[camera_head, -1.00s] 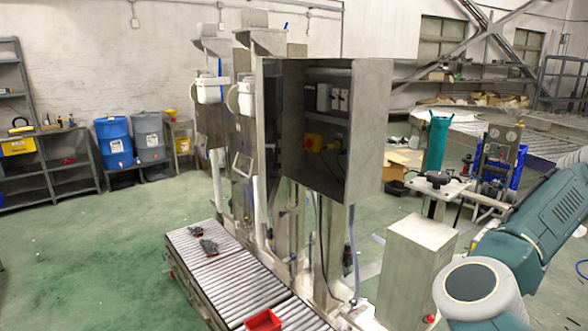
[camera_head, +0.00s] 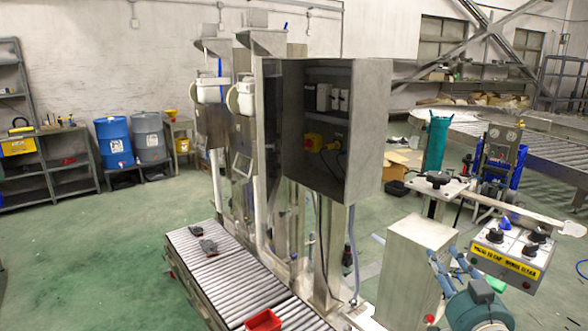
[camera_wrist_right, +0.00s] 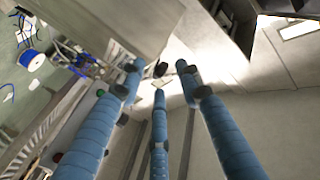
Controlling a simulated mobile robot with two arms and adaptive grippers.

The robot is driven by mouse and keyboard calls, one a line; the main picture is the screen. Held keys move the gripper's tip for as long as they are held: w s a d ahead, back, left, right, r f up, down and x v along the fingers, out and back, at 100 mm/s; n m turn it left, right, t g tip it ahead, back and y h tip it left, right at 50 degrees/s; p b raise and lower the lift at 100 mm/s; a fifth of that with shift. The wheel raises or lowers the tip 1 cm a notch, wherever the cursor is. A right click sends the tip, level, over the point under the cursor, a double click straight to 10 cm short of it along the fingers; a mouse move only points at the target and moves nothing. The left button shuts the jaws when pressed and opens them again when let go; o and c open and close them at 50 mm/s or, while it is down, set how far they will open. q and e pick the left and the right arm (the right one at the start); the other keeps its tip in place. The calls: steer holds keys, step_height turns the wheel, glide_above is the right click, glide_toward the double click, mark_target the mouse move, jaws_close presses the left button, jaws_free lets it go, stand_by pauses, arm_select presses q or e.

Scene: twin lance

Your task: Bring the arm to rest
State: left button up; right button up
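My right gripper (camera_head: 445,258) is at the lower right of the head view, its blue fingers pointing up beside a pale metal box (camera_head: 412,265). In the right wrist view, the three blue fingers of my right gripper (camera_wrist_right: 160,72) are spread apart with nothing between them, so it is open and empty. A pale box-like surface (camera_wrist_right: 125,22) is close beyond the fingertips; whether they touch it I cannot tell. My left arm and gripper are not in view.
A control box (camera_head: 508,250) with a yellow label stands right of the gripper. A steel cabinet (camera_head: 362,130) rises left of it. A roller conveyor (camera_head: 225,275) carries grey pieces (camera_head: 207,245) and a red tray (camera_head: 263,320). The green floor (camera_head: 90,255) at left is clear.

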steer(key=s+a+f+n+g+y, duration=0.1)
steer(key=s+a+f+n+g, duration=0.1)
steer(key=s+a+f+g, duration=0.45)
steer(key=s+a+f+n+g+y, duration=0.1)
steer(key=s+a+f+n, duration=0.15)
steer(key=s+f, duration=0.85)
steer(key=s+a+f+n+g, duration=0.1)
steer(key=s+a+f+g, duration=0.1)
steer(key=s+f+g, duration=0.5)
steer(key=s+a+f+n, duration=0.15)
steer(key=s+f, duration=0.45)
steer(key=s, duration=0.6)
step_height(320, 180, down, 28)
steer(key=s+g, duration=0.2)
steer(key=s+d+f+h, duration=0.1)
steer(key=s+d+f, duration=0.1)
steer(key=s+f, duration=1.2)
steer(key=s, duration=0.2)
steer(key=shift+s+d+g, duration=0.3)
steer(key=shift+d+g, duration=0.05)
